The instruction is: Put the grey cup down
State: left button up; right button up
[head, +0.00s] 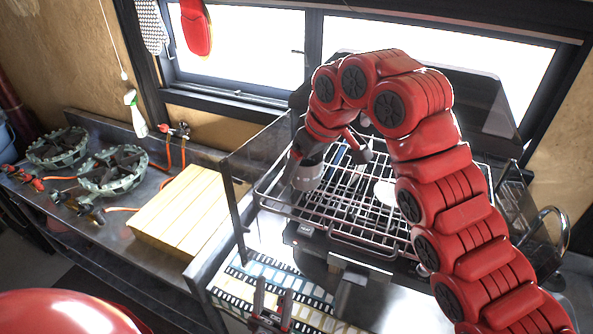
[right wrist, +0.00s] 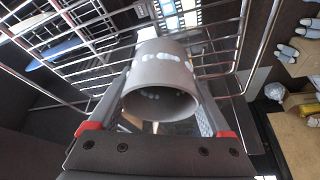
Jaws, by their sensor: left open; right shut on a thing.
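The grey cup (head: 308,177) is at the left end of the wire dish rack (head: 343,239). My right gripper (head: 303,166) is shut on it. In the right wrist view the grey cup (right wrist: 160,82) sits between the two fingers, its open mouth facing the camera, with rack wires around and beyond it. I cannot tell whether the cup touches the rack. My left gripper (head: 273,296) is open and empty at the bottom, in front of a patterned cloth (head: 297,285).
A wooden board (head: 187,212) lies on the counter left of the rack. Two burners (head: 112,168) stand farther left, near a white spray bottle (head: 136,115). A white item (head: 385,191) lies in the rack. A metal faucet-like fixture (head: 551,228) stands at the right.

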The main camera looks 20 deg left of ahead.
jog(key=shift+a, duration=0.2)
jog(key=shift+s+d+f, duration=0.1)
jog(key=shift+d+f, duration=0.05)
jog(key=shift+d, duration=0.1)
jog(key=o, duration=1)
jog(key=shift+o, duration=1.2)
jog(key=shift+a, duration=0.15)
